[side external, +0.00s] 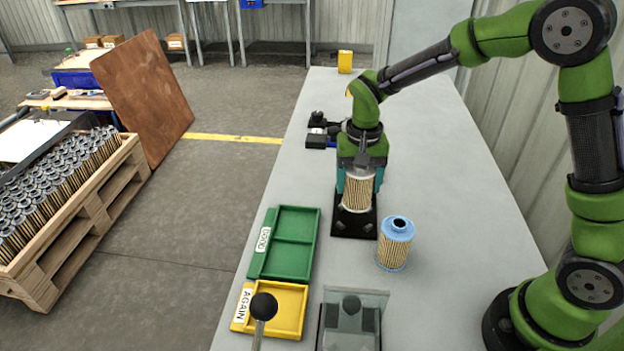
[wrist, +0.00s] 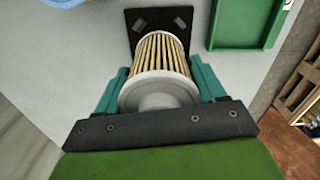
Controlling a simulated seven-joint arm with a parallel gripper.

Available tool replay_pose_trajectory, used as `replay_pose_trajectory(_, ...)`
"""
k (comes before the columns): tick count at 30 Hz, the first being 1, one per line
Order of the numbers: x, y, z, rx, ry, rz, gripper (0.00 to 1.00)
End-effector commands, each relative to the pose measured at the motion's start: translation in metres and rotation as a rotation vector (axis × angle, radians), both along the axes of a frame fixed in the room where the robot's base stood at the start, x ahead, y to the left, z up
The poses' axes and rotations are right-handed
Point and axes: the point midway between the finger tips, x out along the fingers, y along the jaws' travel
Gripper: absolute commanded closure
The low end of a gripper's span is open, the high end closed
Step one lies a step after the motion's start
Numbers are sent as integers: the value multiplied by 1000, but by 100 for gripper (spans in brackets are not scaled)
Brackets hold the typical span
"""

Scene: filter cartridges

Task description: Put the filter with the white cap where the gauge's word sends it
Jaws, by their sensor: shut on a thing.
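My gripper (side external: 358,185) is shut on the filter with the white cap (side external: 358,193), its teal fingers on either side near the cap. The filter has tan pleats and is upright. The wrist view shows the white cap (wrist: 158,88) between the fingers (wrist: 160,85). The filter's lower end is over or on a black base plate (side external: 345,223); I cannot tell whether it touches. A green tray (side external: 265,272) is labelled GOOD, and a yellow tray (side external: 240,323) in front of it is labelled AGAIN. I can read no word on a gauge.
A blue-capped filter (side external: 395,245) stands right of the black base. A black ball-topped lever (side external: 263,306) and a clear-covered device (side external: 350,318) are at the near edge. Small black devices (side external: 318,138) and a yellow block (side external: 345,61) stand farther back. The table's right side is clear.

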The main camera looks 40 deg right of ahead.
Motion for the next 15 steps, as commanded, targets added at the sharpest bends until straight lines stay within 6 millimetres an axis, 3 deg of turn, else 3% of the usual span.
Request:
replay_pose_trajectory(3, 1, 0, 25, 1, -4, 0, 68)
replay_pose_trajectory(8, 0, 6, 43, 0, 1, 16, 68)
replay_pose_trajectory(11, -2, 27, 41, -2, 19, 65, 68)
replay_pose_trajectory(15, -3, 79, 26, -6, 37, 145, 68)
